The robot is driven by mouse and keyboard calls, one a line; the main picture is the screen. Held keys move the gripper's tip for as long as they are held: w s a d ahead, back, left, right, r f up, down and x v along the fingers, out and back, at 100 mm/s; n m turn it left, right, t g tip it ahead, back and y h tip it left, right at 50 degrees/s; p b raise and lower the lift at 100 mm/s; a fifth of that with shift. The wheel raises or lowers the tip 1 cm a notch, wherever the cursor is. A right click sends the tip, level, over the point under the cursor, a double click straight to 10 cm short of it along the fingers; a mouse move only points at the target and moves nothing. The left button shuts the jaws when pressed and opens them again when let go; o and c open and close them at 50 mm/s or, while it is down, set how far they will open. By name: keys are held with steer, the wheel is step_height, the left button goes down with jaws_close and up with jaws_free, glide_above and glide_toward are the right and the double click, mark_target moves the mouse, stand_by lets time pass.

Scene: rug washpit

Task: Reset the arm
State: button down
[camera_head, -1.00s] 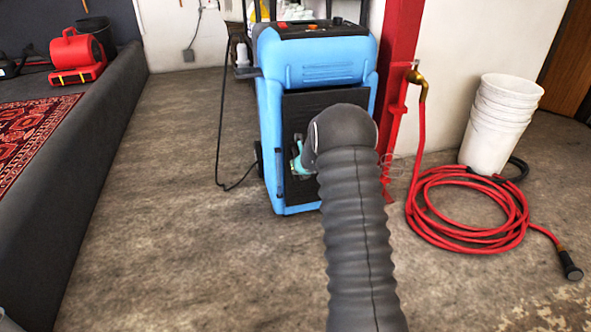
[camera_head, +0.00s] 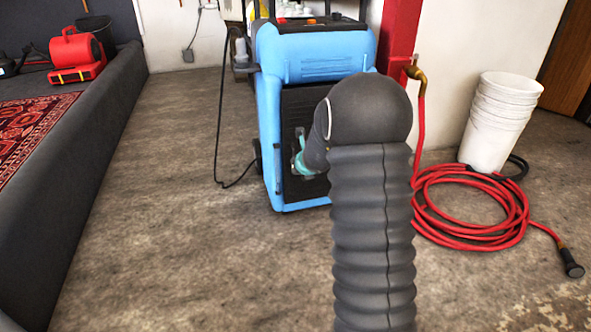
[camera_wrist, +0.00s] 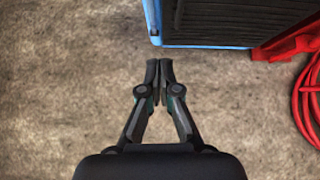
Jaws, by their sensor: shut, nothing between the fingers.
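My gripper (camera_wrist: 159,72) shows in the wrist view with its two dark fingers together and nothing between them. It points down over bare concrete floor, just short of the lower edge of a blue machine (camera_wrist: 205,25). In the head view my grey, ribbed-sleeved arm rises in the right middle and covers part of the blue machine (camera_head: 315,65).
A red hose (camera_head: 470,233) lies coiled on the floor at right, beside stacked white buckets (camera_head: 499,120) and a red post (camera_head: 401,35). A dark raised edge (camera_head: 75,170) with a patterned rug (camera_head: 30,135) and a red blower (camera_head: 76,55) borders the left. Floor between is clear.

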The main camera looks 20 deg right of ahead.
steer(key=shift+s+a+r, duration=0.15)
steer(key=shift+s+r, duration=0.15)
steer(key=s+a+r+n+g+y+p, duration=0.1)
steer(key=s+a+r+n+g+y, duration=0.15)
steer(key=s+a+n, duration=0.6)
steer(key=s+a+r+n+g+y+p, duration=0.1)
steer(key=s+a+r+n+g+y, duration=0.3)
steer(key=s+n, duration=0.75)
steer(key=s+a+r+n+t+h+p, duration=0.1)
steer(key=s+r+n+h+p, duration=0.5)
steer(key=s+r+n, duration=1)
steer(key=s+r+t+p, duration=0.1)
steer(key=s+r+p, duration=0.1)
steer(key=s, duration=0.4)
steer(key=shift+s+a+r, duration=0.25)
steer(key=shift+a+r, duration=0.1)
steer(key=shift+r, duration=0.25)
